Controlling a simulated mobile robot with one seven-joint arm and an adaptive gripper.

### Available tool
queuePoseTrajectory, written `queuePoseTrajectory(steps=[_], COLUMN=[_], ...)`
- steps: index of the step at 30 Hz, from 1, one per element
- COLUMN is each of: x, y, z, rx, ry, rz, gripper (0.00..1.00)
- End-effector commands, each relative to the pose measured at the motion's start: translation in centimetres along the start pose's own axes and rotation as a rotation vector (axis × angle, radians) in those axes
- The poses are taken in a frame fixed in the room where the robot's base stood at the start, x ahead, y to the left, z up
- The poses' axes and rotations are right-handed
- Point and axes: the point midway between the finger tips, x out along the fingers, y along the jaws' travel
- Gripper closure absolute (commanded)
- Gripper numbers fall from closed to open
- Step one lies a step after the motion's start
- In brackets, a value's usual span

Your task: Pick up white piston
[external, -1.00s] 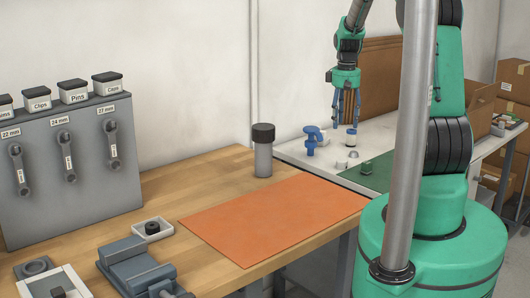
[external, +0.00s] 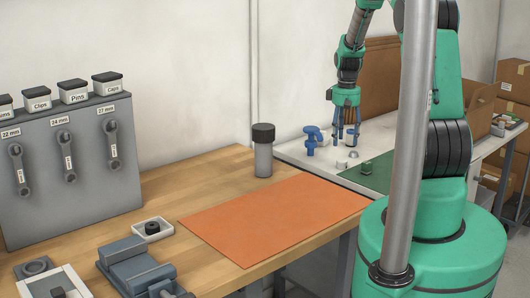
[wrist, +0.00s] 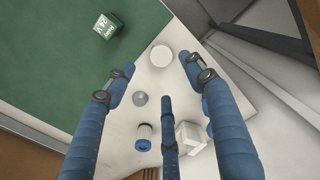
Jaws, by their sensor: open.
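My gripper (external: 347,134) is open and empty, pointing down over the white worktop, its blue fingers spread. In the wrist view its fingers (wrist: 161,76) frame several small parts. A white ribbed cylinder with a blue ring (wrist: 144,138) stands left of the lower finger; it looks like a piston. A plain white round part (wrist: 161,55) lies near the green mat, between the two upper fingertips; it also shows in the external view (external: 341,166). I cannot tell for sure which is the white piston. No finger visibly grips either.
A grey dome (wrist: 139,99) and a white block (wrist: 190,133) are close by. A blue part (external: 312,139) stands left of my gripper, partly hidden by a finger in the wrist view. A green block (wrist: 108,25) sits on the green mat (wrist: 50,70). The orange mat (external: 270,215) is empty.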

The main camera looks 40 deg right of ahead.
Motion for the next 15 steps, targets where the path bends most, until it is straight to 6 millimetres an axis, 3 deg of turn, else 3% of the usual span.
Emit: queuePoseTrajectory(steps=[6, 15], x=[2.3, 2.7], y=[0.0, 0.0], z=[-0.1, -0.1], rx=[0.000, 0.000], ry=[0.001, 0.001], rz=[0.000, 0.001], gripper=[0.46, 0.46])
